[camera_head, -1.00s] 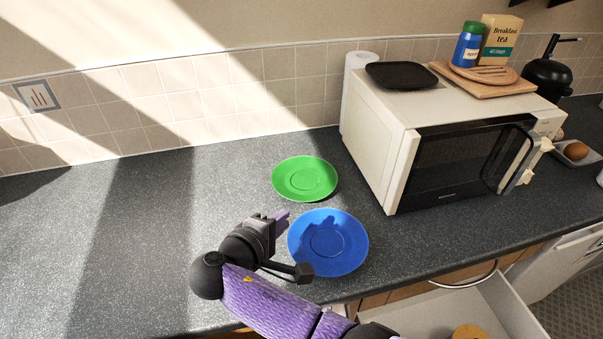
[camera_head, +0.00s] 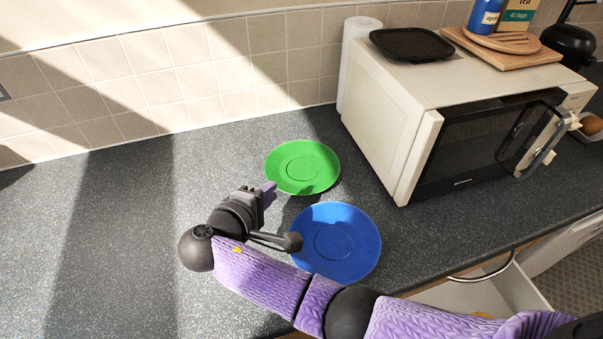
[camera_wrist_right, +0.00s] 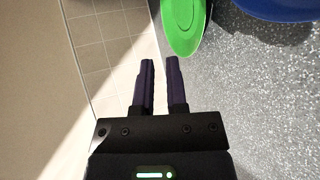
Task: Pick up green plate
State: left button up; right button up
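The green plate (camera_head: 303,167) lies flat on the dark speckled counter in the head view, left of the microwave. It also shows in part at the top of the right wrist view (camera_wrist_right: 184,28). My right gripper (camera_head: 269,190) is just left of and in front of the plate, apart from it. In the right wrist view its two fingers (camera_wrist_right: 159,62) stand a narrow gap apart with nothing between them. The plate's near edge lies just beyond the right-hand finger there. My left gripper is not in view.
A blue plate (camera_head: 340,243) lies in front of the green one, partly behind my right arm. A white microwave (camera_head: 395,110) with a black tray (camera_head: 411,44) on top stands to the right, beside a paper roll (camera_head: 354,52). The counter's left side is clear. An open drawer (camera_head: 480,296) is below.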

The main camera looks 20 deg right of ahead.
notch_tip(320, 180, down, 8)
jog(key=b, duration=0.6)
jog(key=shift+w+r, duration=0.1)
jog(key=shift+r, duration=0.1)
jog(key=b+x, duration=0.3)
jog(key=x, duration=0.6)
jog(key=shift+w+d, duration=0.1)
jog(key=shift+d, duration=0.35)
grip_shut()
jog(key=shift+r, duration=0.1)
